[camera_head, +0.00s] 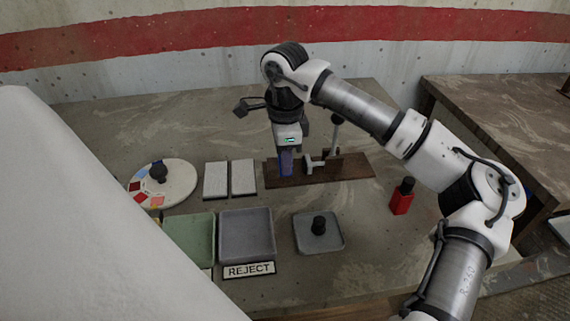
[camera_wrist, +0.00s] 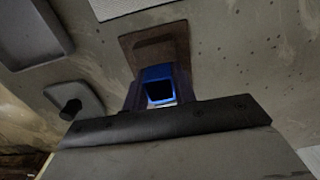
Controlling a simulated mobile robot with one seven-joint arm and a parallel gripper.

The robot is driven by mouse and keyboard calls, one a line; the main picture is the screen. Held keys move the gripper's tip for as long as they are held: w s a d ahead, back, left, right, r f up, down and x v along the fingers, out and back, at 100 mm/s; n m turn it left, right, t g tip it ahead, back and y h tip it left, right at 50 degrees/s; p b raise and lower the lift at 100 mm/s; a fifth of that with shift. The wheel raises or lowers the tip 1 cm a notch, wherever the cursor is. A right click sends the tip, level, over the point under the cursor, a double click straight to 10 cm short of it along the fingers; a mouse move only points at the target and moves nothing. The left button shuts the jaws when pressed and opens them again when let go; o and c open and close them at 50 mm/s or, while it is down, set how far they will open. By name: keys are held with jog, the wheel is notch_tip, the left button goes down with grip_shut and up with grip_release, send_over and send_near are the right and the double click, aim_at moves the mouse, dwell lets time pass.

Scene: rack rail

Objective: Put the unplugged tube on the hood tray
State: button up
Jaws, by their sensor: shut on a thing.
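My gripper (camera_head: 287,160) points down over the left part of a brown wooden rack board (camera_head: 352,166). It is shut on a blue tube (camera_wrist: 158,73), which shows between the fingers in the wrist view with its square, dark open mouth. In the head view the blue tube (camera_head: 287,166) is mostly hidden by the fingers. I cannot tell whether its lower end touches the board. No tray is marked as the hood tray; a green tray (camera_head: 190,219) and a grey tray (camera_head: 247,213) stand side by side at the front left.
A REJECT sign (camera_head: 249,270) lies before the grey tray. A small grey plate with a black knob (camera_head: 319,225) is right of it. Two pale pads (camera_head: 229,179), a round colour disc (camera_head: 180,185) and a red bottle (camera_head: 402,198) stand around. A white clamp (camera_head: 314,164) is close beside my gripper.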

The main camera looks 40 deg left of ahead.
jog(key=shift+r, duration=0.1)
notch_tip(320, 180, up, 6)
jog(key=p, duration=0.3)
jog(key=shift+p, duration=0.35)
jog(key=shift+s+a, duration=0.1)
